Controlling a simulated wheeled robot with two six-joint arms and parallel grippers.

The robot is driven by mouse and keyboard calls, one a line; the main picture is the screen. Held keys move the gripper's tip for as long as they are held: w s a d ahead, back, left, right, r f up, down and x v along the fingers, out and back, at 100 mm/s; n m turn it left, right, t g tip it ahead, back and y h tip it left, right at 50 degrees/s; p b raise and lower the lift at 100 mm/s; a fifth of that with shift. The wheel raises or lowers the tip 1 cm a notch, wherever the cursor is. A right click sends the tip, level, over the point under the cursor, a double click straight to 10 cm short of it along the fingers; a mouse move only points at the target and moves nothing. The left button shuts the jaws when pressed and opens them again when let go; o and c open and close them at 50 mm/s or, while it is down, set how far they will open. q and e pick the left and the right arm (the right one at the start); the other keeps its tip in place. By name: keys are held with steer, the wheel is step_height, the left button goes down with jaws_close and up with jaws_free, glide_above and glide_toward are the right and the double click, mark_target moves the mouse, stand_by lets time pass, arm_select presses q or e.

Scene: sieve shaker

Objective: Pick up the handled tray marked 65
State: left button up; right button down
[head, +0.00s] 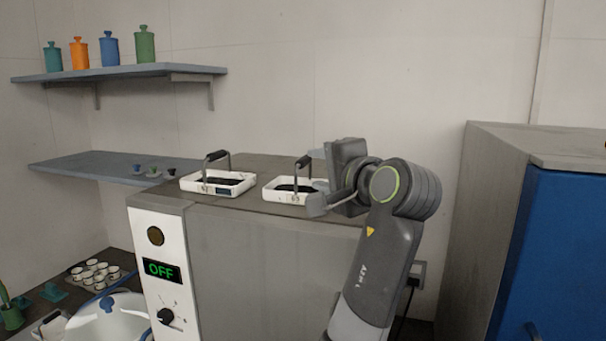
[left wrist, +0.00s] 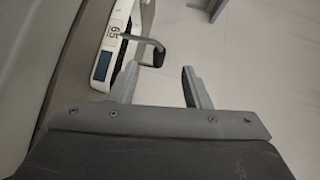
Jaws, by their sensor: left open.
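My right gripper is not in view.
A second handled white tray (head: 218,190) stands to the left on the machine top (head: 262,165). The machine's panel (head: 160,270) reads OFF. Shelves with jars are at left; a blue-fronted cabinet (head: 550,250) stands at right.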

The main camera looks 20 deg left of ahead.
mark_target(302, 165)
arm_select(q)
steer(key=p+x, duration=0.1)
steer(key=x, duration=0.1)
steer(key=shift+w+a+r, duration=0.1)
steer(key=shift+w+a, duration=0.4)
steer(key=shift+w+a+p, duration=0.15)
steer(key=shift+w+p, duration=0.05)
steer(key=shift+p, duration=0.15)
steer(key=p+x, duration=0.3)
steer(key=x, duration=0.1)
steer(key=shift+w+p, duration=0.2)
steer(key=shift+p, duration=0.2)
steer(key=shift+w+a+f, duration=0.2)
steer(key=shift+a+f, duration=0.05)
steer(key=shift+a, duration=0.05)
steer(key=shift+d, duration=0.15)
steer(key=shift+c, duration=0.6)
steer(key=c, duration=0.5)
steer(key=shift+c, duration=1.2)
jaws_close()
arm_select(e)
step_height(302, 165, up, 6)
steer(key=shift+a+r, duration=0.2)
